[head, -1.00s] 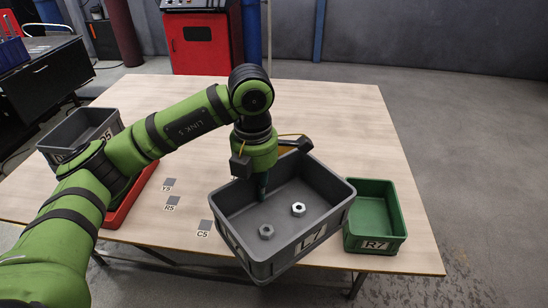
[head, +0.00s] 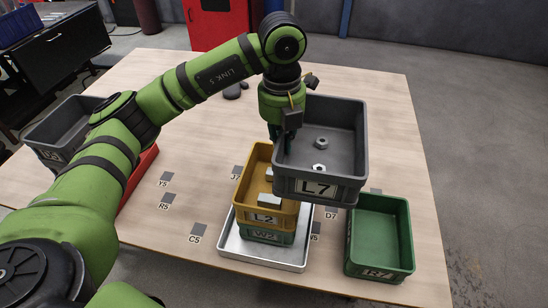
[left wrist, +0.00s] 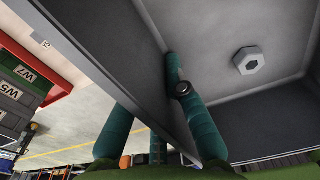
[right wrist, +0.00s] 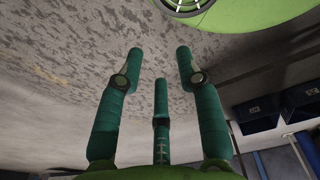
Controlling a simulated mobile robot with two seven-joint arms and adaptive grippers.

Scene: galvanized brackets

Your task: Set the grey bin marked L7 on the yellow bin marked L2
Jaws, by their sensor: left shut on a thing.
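The grey bin marked L7 (head: 322,185) hangs in the air behind and to the right of the yellow bin, roughly level, with two hex nuts (head: 320,143) inside. My left gripper (head: 284,133) is shut on its left wall; the left wrist view shows my fingers (left wrist: 170,110) on both sides of that wall. The yellow bin marked L2 (head: 265,217) sits on a green bin marked W2 (head: 266,237) and holds pale blocks; L7 hides part of its right side. My right gripper (right wrist: 160,75) is open and empty, with floor behind it, and is outside the head view.
The green stack stands in a silver tray (head: 230,246). A green bin marked R7 (head: 378,262) stands close on the right. A grey bin (head: 55,130) and a red one (head: 140,185) are at the left. The table's back right (head: 390,110) is clear.

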